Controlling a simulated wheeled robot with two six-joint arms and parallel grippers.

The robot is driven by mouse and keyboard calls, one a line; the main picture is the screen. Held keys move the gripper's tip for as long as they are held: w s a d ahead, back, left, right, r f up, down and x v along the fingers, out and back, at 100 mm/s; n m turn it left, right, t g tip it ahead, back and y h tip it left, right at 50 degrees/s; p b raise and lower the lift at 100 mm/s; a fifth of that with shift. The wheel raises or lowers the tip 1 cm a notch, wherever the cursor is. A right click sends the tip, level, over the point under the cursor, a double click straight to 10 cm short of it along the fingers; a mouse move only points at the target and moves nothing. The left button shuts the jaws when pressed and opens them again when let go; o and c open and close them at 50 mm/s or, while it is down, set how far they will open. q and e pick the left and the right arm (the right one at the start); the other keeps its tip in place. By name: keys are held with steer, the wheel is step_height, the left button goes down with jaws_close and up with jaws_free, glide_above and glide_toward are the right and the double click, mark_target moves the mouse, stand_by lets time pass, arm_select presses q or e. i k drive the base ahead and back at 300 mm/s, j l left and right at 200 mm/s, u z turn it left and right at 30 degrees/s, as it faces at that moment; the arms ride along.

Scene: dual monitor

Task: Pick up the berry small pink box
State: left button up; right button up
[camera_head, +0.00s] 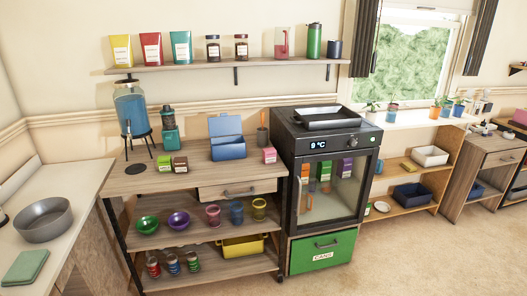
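A small pink box (270,155) stands on the wooden worktop (200,178), near its right end and close to the black fridge. Any print on it is too small to read. Two other small boxes, one green (164,167) and one dark brown (180,164), stand side by side at the left of the same worktop. Neither of my grippers shows in the head view.
A blue open box (227,152) and a dark cup with a utensil (262,136) stand near the pink box. The black fridge (282,170) rises just right of it. A drawer front (237,190) lies below. The worktop's front middle is clear.

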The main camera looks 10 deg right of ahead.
mark_target(269, 155)
steer(key=i+l, duration=0.3)
steer(key=i, duration=0.2)
steer(key=i+l, duration=0.3)
steer(key=i, duration=0.15)
steer(key=i+l, duration=0.35)
steer(key=i, duration=0.15)
steer(key=j+u, duration=0.05)
